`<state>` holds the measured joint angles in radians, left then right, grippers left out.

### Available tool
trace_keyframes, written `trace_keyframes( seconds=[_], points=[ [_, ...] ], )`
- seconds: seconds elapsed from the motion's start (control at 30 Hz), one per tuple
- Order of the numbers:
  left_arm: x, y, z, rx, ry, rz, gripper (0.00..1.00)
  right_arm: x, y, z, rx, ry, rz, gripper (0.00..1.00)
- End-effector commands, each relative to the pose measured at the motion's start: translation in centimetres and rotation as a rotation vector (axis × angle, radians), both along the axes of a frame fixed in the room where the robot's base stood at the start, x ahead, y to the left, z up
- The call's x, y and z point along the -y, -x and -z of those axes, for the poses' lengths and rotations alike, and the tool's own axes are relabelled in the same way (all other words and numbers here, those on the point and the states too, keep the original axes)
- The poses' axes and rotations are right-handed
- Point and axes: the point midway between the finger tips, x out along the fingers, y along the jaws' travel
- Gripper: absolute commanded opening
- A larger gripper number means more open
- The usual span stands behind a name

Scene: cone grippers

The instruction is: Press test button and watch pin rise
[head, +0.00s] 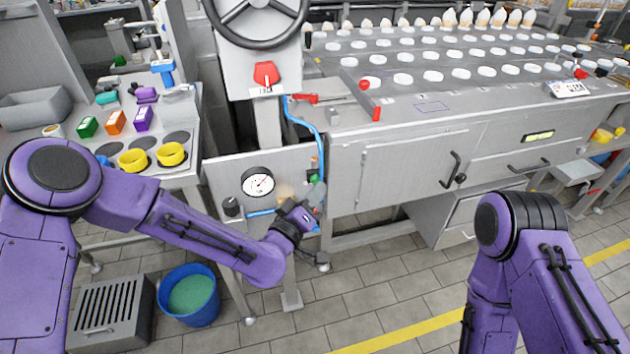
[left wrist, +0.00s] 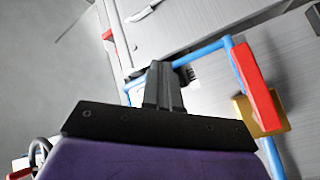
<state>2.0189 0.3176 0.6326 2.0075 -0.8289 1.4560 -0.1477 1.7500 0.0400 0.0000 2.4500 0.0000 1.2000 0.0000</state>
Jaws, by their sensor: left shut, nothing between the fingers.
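My left gripper (head: 312,197) is in front of the grey panel (head: 222,172) under the handwheel, just right of the round pressure gauge (head: 258,182). Its narrow dark fingers (left wrist: 163,82) are shut and empty in the left wrist view, pointing at the pipework. A small green part (head: 314,177) shows just above the gripper; I cannot tell whether it is the test button. The gripper and arm cover part of this area. I cannot make out a pin in either view. My right arm (head: 540,260) is at the lower right; its gripper is out of view.
A blue pipe (left wrist: 208,48) runs beside the fingers. A red handle (left wrist: 257,85) on a brass valve body (left wrist: 243,112) is to their right. A blue bucket (head: 190,295) stands on the floor below my left arm.

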Motion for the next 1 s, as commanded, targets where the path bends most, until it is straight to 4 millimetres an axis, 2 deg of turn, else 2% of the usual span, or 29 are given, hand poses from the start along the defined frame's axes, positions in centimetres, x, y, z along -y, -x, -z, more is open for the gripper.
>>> trace_keyframes(
  seconds=[1.0],
  points=[
    [-0.35,-1.00,-0.02,0.001,0.000,-0.001,0.00,0.00,0.00,0.12,0.000,0.000,0.000,0.43]
  ],
)
